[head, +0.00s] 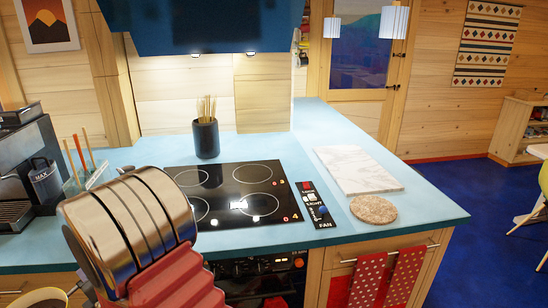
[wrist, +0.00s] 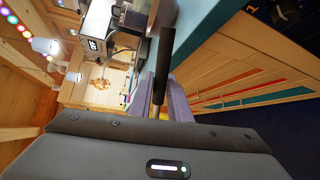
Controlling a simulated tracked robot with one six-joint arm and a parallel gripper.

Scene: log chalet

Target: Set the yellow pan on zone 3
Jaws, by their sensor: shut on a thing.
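My arm hides the gripper in the head view. The black cooktop (head: 227,192) has several ringed zones. The back right ring (head: 252,174) has a small red mark beside it, perhaps a 3; the front right one seems marked 4. No pan stands on the visible zones.
A dark utensil pot (head: 206,139) stands behind the cooktop. A control strip (head: 317,205), a marble board (head: 357,170) and a round cork mat (head: 373,209) lie to its right. A coffee machine (head: 22,170) stands at left. My arm covers the cooktop's front left edge.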

